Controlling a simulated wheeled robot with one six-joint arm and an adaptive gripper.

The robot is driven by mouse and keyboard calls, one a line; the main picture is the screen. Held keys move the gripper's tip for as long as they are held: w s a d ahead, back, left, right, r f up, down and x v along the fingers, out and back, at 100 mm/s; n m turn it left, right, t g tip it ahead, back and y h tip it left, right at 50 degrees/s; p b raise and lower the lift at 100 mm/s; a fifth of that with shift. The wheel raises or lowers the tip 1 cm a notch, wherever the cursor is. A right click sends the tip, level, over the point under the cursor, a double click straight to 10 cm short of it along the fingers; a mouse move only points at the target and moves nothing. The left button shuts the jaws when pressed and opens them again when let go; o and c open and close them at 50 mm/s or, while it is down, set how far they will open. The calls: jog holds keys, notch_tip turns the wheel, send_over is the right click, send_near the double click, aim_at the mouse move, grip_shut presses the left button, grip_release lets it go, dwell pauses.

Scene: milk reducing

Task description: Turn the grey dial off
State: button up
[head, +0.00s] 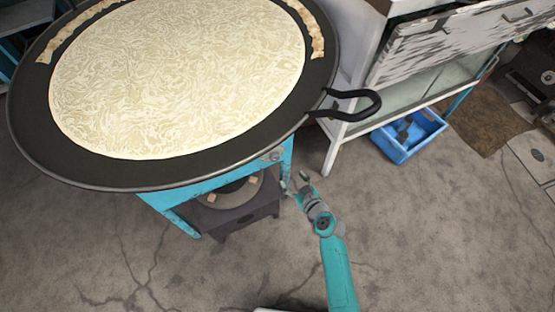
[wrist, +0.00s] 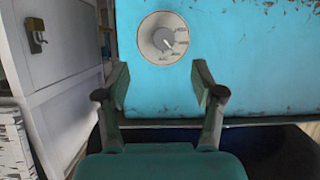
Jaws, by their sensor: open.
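The grey dial (wrist: 163,39) is a round plate with a small knob and markings on the blue stand front (wrist: 240,60) in the wrist view. A pale line on the knob points to the lower right. In the head view the dial (head: 275,156) is small, on the stand below the pan's rim. My gripper (wrist: 160,88) is open and empty, its two fingers apart just below the dial, not touching it. In the head view my gripper (head: 293,179) is beside the stand's right corner.
A wide black pan (head: 60,160) full of pale milk (head: 180,75) overhangs the stand, with a black handle (head: 352,105) at right. A dark burner (head: 238,210) is underneath. A white cabinet (head: 350,80) and blue bin (head: 410,140) stand at right. The floor at front is clear.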

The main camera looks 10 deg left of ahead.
aim_at(276, 159)
jog(key=x, duration=0.4)
jog(key=r+x, duration=0.1)
jog(key=x, duration=0.3)
jog(key=a+x, duration=0.1)
jog(key=x, duration=0.3)
jog(key=shift+w+a+r, duration=0.1)
jog(key=shift+w, duration=0.15)
jog(key=shift+y, duration=0.3)
jog(key=c, duration=1.1)
